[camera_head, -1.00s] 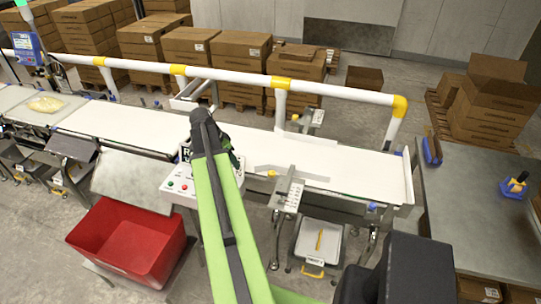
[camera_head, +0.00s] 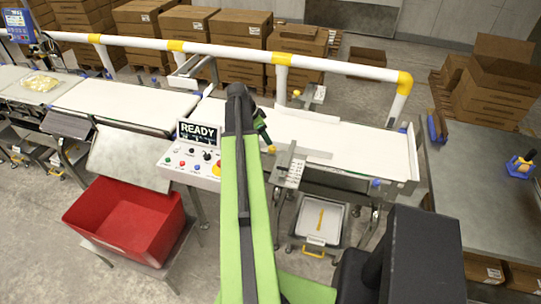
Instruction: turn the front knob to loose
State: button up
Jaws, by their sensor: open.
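The front knob (camera_head: 271,149) is a small yellow knob at the left of the front guide bracket (camera_head: 289,168), by the belt's near edge. Its pointer and setting are too small to read. My gripper (camera_head: 265,137) shows in part as a dark and green shape at the right of my arm, just above and left of the knob. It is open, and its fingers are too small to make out. I cannot tell whether it touches the knob. My green arm hides part of the belt behind it.
The control box (camera_head: 192,160) with a READY display stands close left of my arm. A white rail with yellow bands (camera_head: 225,52) runs behind the belt (camera_head: 345,136). A rear yellow knob (camera_head: 296,93) sits beyond the belt. A red bin (camera_head: 125,222) stands at left.

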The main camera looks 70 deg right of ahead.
aim_at(271, 148)
jog(key=b+x, duration=0.5)
jog(key=x, duration=0.2)
jog(key=shift+f+b, duration=0.35)
jog(key=shift+s+d+f, duration=0.1)
jog(key=shift+d+f, duration=0.1)
jog(key=shift+r, duration=0.1)
jog(key=shift+a, duration=0.1)
grip_shut()
